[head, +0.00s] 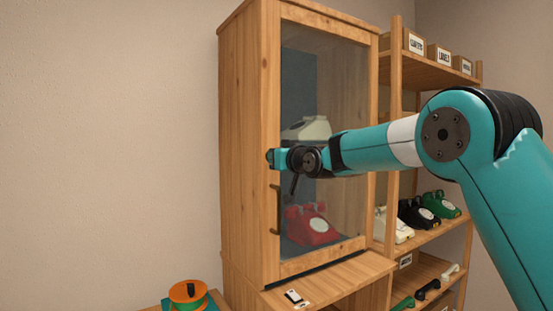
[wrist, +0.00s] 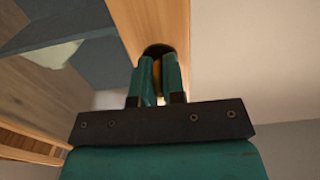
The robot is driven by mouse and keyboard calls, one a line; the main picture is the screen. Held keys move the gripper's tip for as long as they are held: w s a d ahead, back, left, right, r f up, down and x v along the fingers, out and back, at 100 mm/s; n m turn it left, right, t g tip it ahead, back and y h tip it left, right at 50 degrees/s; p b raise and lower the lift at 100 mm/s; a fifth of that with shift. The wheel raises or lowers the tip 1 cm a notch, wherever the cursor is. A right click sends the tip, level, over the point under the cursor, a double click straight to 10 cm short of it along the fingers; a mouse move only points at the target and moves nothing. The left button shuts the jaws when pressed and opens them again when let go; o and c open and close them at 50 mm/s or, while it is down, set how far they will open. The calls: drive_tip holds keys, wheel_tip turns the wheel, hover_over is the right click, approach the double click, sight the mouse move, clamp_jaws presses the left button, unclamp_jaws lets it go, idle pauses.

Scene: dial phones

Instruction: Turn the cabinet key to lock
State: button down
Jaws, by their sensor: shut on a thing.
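The wooden cabinet (head: 248,130) stands in the middle of the head view, its glass door (head: 345,90) closed. My gripper (head: 272,159) is at the left stile of the door, above the dark door handle (head: 275,208). In the wrist view my gripper (wrist: 157,85) has its two teal fingers close together on a small brass-coloured key (wrist: 157,70). The key sits against a dark round lock plate (wrist: 157,50) on the wooden stile (wrist: 160,18). Most of the key is hidden by the fingers, so its turn angle cannot be told.
A red phone (head: 312,225) and a cream phone (head: 307,128) stand behind the glass. An open shelf (head: 395,150) with phones and labelled boxes stands to the right. A ledge (head: 340,278) juts out below the door. An orange and green spool (head: 188,292) is at lower left.

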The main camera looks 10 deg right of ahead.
drive_tip(key=c, duration=1.2)
unclamp_jaws()
drive_tip(key=b+v, duration=0.4)
drive_tip(key=v, duration=1.3)
drive_tip(key=shift+s, duration=0.2)
